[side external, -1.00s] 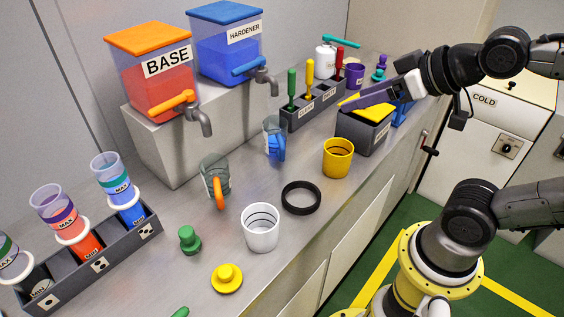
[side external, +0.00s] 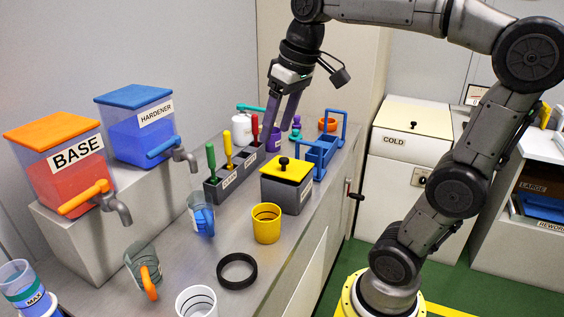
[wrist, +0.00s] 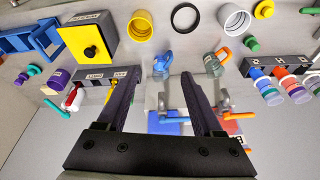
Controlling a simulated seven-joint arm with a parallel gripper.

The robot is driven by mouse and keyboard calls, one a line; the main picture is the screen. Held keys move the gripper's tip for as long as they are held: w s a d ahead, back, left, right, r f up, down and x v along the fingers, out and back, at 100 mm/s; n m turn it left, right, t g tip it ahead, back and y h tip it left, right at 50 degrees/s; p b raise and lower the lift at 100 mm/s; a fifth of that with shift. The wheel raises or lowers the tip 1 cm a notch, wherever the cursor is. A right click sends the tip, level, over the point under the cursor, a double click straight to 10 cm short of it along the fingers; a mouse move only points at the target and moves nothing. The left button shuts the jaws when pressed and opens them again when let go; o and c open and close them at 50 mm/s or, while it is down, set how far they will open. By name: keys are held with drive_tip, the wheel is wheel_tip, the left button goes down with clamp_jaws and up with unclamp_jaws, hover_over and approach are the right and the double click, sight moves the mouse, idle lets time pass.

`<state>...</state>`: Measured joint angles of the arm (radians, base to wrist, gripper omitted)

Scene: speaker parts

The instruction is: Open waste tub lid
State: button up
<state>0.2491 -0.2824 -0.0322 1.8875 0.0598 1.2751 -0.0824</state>
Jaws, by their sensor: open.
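The waste tub (side external: 287,198) is a grey box on the bench. Its yellow lid (side external: 294,172) with a black knob (side external: 283,161) sits flat on top, covering it. In the wrist view the lid (wrist: 76,34) and knob (wrist: 90,51) show at upper left, seen from above. My gripper (side external: 276,126) points down, with two long dark purple fingers spread apart and nothing between them. It is behind the tub, above the far end of the tool rack, apart from the lid. The fingers also show in the wrist view (wrist: 160,78).
A tool rack (side external: 228,184) with green, yellow and red handles stands left of the tub. A blue carrier (side external: 322,150) is close at its right, and a yellow cup (side external: 266,223) in front. A purple cup (side external: 275,140) is behind. Dispensers (side external: 140,130) stand at left.

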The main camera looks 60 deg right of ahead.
drive_tip(key=w+d+m+g, duration=0.1)
drive_tip(key=w+d+m, duration=0.1)
drive_tip(key=w+d, duration=0.35)
drive_tip(key=m+g+y, duration=0.1)
drive_tip(key=m+g, duration=0.1)
drive_tip(key=m, duration=0.1)
hover_over(284, 159)
drive_tip(key=d, duration=0.1)
wheel_tip(284, 159, down, 8)
drive_tip(key=f, duration=1.3)
drive_tip(key=shift+a+f, duration=0.2)
drive_tip(key=shift+a, duration=0.2)
drive_tip(key=shift+c, duration=0.3)
clamp_jaws()
drive_tip(key=shift+r, duration=0.1)
